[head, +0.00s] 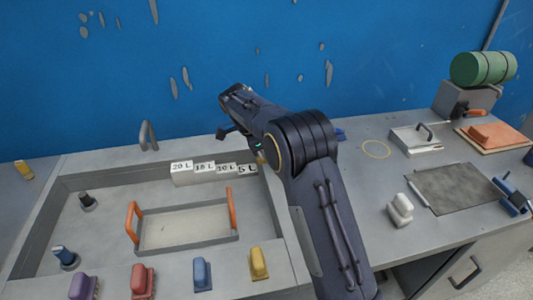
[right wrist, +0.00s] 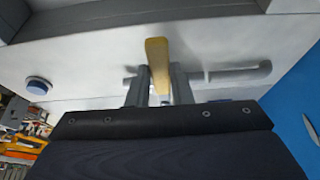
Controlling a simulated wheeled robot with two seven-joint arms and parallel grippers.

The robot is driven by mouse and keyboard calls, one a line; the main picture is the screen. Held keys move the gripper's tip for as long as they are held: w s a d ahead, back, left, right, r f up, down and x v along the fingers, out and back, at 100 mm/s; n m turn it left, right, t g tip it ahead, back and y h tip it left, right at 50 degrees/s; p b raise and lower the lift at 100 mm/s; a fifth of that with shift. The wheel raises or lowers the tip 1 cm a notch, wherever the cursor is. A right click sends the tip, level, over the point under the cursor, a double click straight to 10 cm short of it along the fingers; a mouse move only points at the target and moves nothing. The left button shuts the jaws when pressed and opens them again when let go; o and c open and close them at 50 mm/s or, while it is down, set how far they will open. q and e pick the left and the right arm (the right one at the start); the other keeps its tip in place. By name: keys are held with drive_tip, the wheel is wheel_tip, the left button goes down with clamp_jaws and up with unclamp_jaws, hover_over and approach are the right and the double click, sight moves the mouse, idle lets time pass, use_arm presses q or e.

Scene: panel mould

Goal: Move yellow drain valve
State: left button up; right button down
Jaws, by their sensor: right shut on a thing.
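The yellow drain valve (right wrist: 157,52) shows in the right wrist view as a flat yellow handle in front of a pale grey wall, with a grey pipe (right wrist: 230,76) behind it. My right gripper (right wrist: 159,88) has its two grey fingers on either side of the handle and is shut on it. In the head view my right arm reaches in from the bottom right to the back of the basin, and its forearm and wrist hide the valve. My left gripper is in neither view.
The sunken basin (head: 108,182) holds a tray with orange handles (head: 185,225) and stepped litre blocks (head: 182,175). Several coloured brushes, one of them red (head: 143,280), line the front rim.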

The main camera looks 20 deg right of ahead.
drive_tip(key=c, duration=1.3)
unclamp_jaws()
drive_tip(key=v, duration=0.8)
drive_tip(key=shift+w, duration=0.1)
drive_tip(key=shift+d, duration=0.15)
drive_tip(key=s+d+r+n+t+y, duration=0.1)
drive_tip(key=s+d+r+n+y, duration=0.2)
drive_tip(key=s, duration=0.5)
drive_tip(key=s+d+r+n+t+y, duration=0.1)
drive_tip(key=s+d+n+y, duration=0.2)
drive_tip(key=s+n, duration=0.35)
drive_tip(key=s+a+f+n+t, duration=0.1)
drive_tip(key=s+a+n, duration=0.1)
drive_tip(key=s, duration=0.5)
drive_tip(key=s+a+f+n+t+y, duration=0.1)
drive_tip(key=s+a+f+n+t, duration=0.1)
drive_tip(key=s, duration=0.6)
drive_tip(key=s+a+f+n+t+y, duration=0.1)
drive_tip(key=s+a+f+n, duration=0.1)
drive_tip(key=s+a+n, duration=0.2)
drive_tip(key=shift+s+a+f+n+t+p, duration=0.1)
drive_tip(key=shift+s+n+p, duration=0.1)
drive_tip(key=shift+s, duration=0.4)
drive_tip(key=shift+s+a+n+t+p, duration=0.1)
drive_tip(key=shift+s+n, duration=0.05)
drive_tip(key=shift+s, duration=0.45)
drive_tip(key=shift+s+a+f+n+t+p, duration=0.1)
drive_tip(key=shift+s+n, duration=0.1)
drive_tip(key=shift+s, duration=0.4)
